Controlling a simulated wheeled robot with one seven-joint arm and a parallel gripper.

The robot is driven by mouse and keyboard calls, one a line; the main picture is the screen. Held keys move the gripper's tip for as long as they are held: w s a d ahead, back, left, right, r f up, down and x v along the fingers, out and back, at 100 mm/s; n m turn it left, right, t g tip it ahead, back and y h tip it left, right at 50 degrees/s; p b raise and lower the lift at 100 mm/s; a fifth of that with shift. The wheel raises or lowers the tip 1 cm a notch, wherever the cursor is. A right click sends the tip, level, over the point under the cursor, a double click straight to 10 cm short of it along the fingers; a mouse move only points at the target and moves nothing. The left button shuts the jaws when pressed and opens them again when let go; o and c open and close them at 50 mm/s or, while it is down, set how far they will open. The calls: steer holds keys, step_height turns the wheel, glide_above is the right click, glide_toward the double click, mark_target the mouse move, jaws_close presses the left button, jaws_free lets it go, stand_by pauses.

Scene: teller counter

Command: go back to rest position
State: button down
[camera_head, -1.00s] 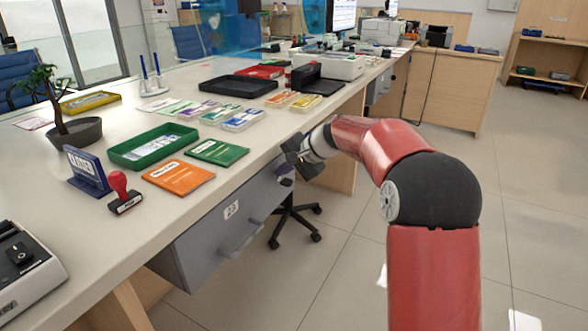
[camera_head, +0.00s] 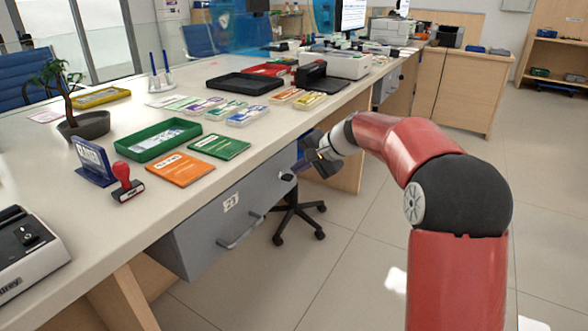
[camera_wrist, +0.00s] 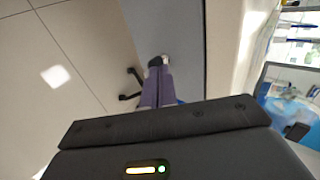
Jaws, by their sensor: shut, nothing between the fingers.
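My gripper (camera_head: 310,158) is at the end of my red arm, beside the counter's front edge and close to the far end of the grey drawer (camera_head: 227,217). In the wrist view, the fingers of my gripper (camera_wrist: 157,88) lie together with nothing between them. The drawer front, with a label and a bar handle, shows below the counter top. I cannot tell whether the fingers touch the drawer.
The counter (camera_head: 230,180) runs along the left with a green tray (camera_head: 158,139), orange booklet (camera_head: 180,169), green booklet (camera_head: 219,146), red stamp (camera_head: 126,180) and black tray (camera_head: 243,84). An office chair (camera_head: 298,215) stands under it. Floor on the right is clear.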

steer(key=v, duration=0.8)
steer(key=s+d+n+h, duration=0.1)
steer(key=s+d+h, duration=0.1)
steer(key=s, duration=0.7)
steer(key=s+d+n+h, duration=0.2)
steer(key=s, duration=0.7)
steer(key=s+d+f+n+h, duration=0.1)
steer(key=s+d+f+h, duration=0.1)
steer(key=s, duration=0.7)
steer(key=s+d+f+n+h, duration=0.2)
steer(key=s+d+f, duration=0.2)
steer(key=s, duration=0.5)
steer(key=shift+s+f+t, duration=0.2)
steer(key=shift+f+t, duration=0.2)
steer(key=shift+f, duration=0.4)
